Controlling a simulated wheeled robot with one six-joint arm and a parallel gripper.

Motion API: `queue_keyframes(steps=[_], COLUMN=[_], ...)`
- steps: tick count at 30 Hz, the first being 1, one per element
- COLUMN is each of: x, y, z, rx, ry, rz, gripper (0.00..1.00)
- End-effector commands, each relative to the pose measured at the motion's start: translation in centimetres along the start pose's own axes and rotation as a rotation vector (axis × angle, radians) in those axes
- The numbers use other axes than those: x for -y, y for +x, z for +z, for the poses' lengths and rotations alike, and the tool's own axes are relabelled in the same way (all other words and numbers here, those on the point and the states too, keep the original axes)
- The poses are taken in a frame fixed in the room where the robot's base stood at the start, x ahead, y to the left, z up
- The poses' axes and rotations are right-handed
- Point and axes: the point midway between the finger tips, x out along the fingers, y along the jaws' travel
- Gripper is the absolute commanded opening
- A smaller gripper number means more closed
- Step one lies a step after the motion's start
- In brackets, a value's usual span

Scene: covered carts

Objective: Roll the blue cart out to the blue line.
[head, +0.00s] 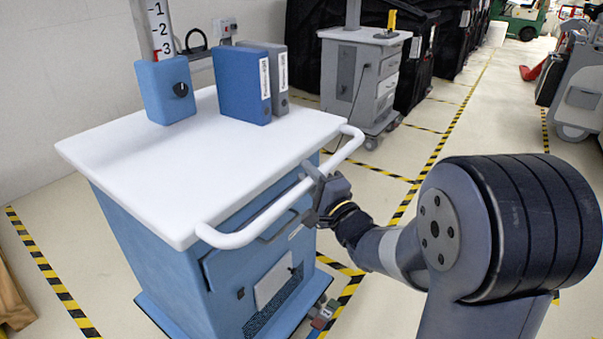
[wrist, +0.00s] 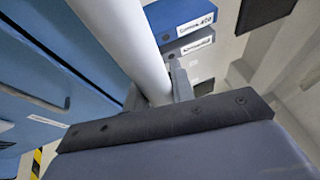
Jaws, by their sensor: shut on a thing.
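The blue cart (head: 160,260) with a white top (head: 150,170) stands in the left half of the head view, upright on the floor. A white push handle (head: 262,217) runs along its near right edge. My gripper (head: 316,186) is shut on the handle, right of its middle. In the wrist view the handle (wrist: 118,35) runs down between the jaws (wrist: 158,95), and the cart's blue front (wrist: 40,75) is at the left. I cannot make out a blue line in either view.
Blue and grey binders (head: 242,85) and a blue box (head: 165,90) stand on the cart's top. A grey and white cart (head: 365,75) is behind, with black covered carts (head: 410,65) beyond. Yellow and black tape (head: 440,142) marks the floor. A wall is behind at left.

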Motion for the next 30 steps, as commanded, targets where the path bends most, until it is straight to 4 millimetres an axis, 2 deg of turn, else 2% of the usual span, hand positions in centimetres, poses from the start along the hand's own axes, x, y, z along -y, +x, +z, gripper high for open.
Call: queue_keyframes(steps=[1,22,23,30], x=[0.65,0.93,0.93,0.69], y=[-0.04,-0.84,-0.84,-0.90], z=[-0.36,-0.58,-0.58,-0.50], rx=[-0.005,-0.001,-0.001,0.000], ry=[-0.003,-0.003,-0.004,-0.003], rz=[-0.014,-0.017,-0.017,-0.011], gripper=[0.00,0.00,0.25,0.45])
